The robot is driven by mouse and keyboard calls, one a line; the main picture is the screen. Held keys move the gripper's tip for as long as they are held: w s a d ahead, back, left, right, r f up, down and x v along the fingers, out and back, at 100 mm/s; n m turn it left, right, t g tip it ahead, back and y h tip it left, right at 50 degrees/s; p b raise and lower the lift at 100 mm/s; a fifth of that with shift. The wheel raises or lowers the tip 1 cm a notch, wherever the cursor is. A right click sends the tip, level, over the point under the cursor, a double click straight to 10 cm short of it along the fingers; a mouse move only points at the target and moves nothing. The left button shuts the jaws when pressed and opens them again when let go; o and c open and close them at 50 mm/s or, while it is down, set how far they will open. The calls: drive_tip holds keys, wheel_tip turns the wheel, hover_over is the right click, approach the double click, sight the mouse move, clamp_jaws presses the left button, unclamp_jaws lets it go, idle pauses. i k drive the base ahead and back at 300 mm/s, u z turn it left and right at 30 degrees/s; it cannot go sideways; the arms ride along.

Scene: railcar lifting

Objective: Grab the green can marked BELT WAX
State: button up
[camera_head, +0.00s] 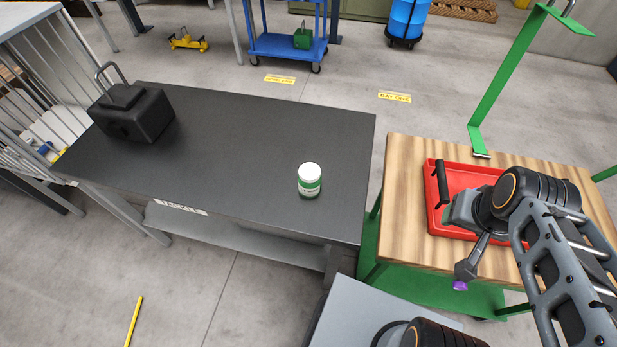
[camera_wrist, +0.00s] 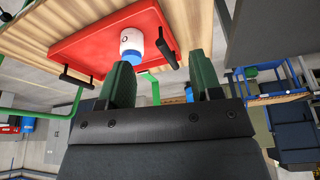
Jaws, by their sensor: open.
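The green can (camera_head: 309,180) has a white lid and a green-and-white label. It stands upright on the dark tabletop (camera_head: 240,135), near its right end. The label print is too small to read. My gripper (camera_head: 450,211) is over the red tray on the wooden bench, to the right of the can and well apart from it. In the wrist view my gripper (camera_wrist: 160,62) has its two green fingers spread, with nothing held between them. The green can is not seen there.
The red tray (camera_head: 433,200) with black handles lies on the wooden bench (camera_head: 405,190). A white-and-blue container (camera_wrist: 132,42) stands in it. A black block with a loop handle (camera_head: 133,115) sits at the dark table's left. The tabletop around the can is clear. A gap separates table and bench.

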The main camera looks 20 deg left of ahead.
sight(307, 190)
drive_tip(key=k, duration=1.2)
drive_tip(key=u, duration=0.9)
drive_tip(key=i, duration=1.05)
drive_tip(key=z, duration=0.4)
drive_tip(key=k, duration=0.3)
drive_tip(key=u, duration=1.6)
drive_tip(key=i, duration=0.55)
drive_tip(key=u, duration=0.05)
